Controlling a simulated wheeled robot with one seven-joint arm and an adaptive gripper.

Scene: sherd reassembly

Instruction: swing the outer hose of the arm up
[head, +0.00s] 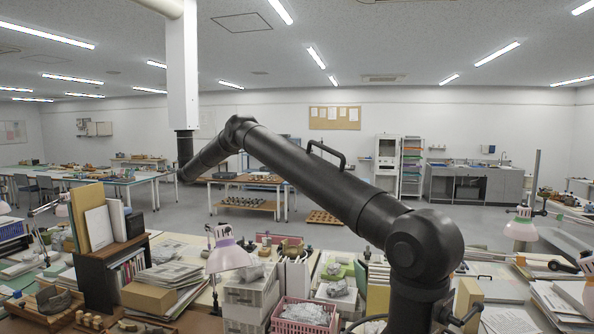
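The outer hose (335,185) of a dark grey jointed arm runs across the middle of the head view. It slopes from an elbow (240,130) at upper left down to a large round joint (425,245) at right, nearer to me. A black bar handle (326,152) stands on top of it. A shorter inner hose (212,157) goes from the elbow down left to the dark foot of a white ceiling column (182,75). Below the round joint a dark end piece (418,305) hangs, cut by the lower edge, with a small handle (467,314). My gripper is not in view.
Crowded worktables fill the foreground, with a pink-shaded lamp (228,255), a pink basket (303,318), a dark bookcase (105,268) and another lamp (521,228) at right. The air above the outer hose looks clear up to the ceiling. A sink counter (475,185) stands at the back.

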